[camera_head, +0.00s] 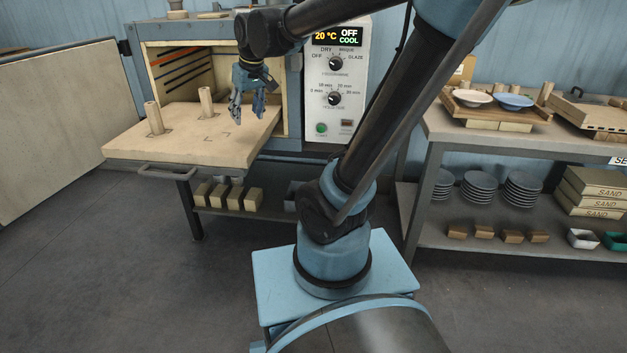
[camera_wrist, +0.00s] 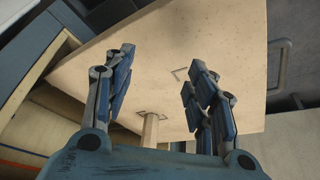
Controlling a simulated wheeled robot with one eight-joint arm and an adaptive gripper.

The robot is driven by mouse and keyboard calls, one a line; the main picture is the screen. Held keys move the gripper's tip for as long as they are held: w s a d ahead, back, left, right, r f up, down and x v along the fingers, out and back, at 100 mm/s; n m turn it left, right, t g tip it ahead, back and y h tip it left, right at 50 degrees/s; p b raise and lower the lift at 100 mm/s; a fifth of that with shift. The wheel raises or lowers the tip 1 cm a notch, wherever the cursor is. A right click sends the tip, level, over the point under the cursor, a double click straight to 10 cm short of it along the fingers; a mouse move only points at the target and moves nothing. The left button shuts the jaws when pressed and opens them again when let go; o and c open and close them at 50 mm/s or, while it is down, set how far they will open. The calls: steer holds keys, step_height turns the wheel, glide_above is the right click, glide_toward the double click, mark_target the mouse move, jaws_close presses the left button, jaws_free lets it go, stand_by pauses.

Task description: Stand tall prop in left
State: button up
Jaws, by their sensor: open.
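The dryer's pale shelf board (camera_head: 185,148) is pulled out in front of the open chamber. One pale cylindrical prop (camera_head: 154,118) stands upright at its left, in a corner mark. A second upright prop (camera_head: 206,101) stands farther back, nearer the middle. I cannot tell which is taller. My gripper (camera_head: 247,108) hangs fingers down over the right rear part of the board, open and empty. In the wrist view the open fingers (camera_wrist: 158,72) frame the board (camera_wrist: 225,45); one upright prop (camera_wrist: 150,128) shows between them, apart from both.
The dryer control panel (camera_head: 336,85) reads 20 °C, OFF, COOL. Its door (camera_head: 50,130) stands open at left. A bench (camera_head: 480,130) at right carries bowls on a wooden board and a short cylinder (camera_head: 545,93). Several blocks (camera_head: 235,197) sit below the shelf. The board's front is clear.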

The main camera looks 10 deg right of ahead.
steer(key=s+d+f+m+h, duration=0.1)
steer(key=s+d+f+m, duration=0.1)
steer(key=s+d+f, duration=0.5)
steer(key=s+d+f+m+g, duration=0.1)
steer(key=s+d+f+m, duration=0.1)
steer(key=s+d+f, duration=0.6)
steer(key=s, duration=0.4)
steer(key=shift+s+d+m+g+h, duration=0.15)
steer(key=shift+d+m+g+h, duration=0.15)
steer(key=shift+d+m+h, duration=0.1)
steer(key=shift+w+f, duration=0.2)
steer(key=shift+w, duration=0.35)
steer(key=shift+c, duration=0.6)
steer(key=shift+s, duration=0.1)
steer(key=c, duration=0.3)
steer(key=shift+d, duration=0.15)
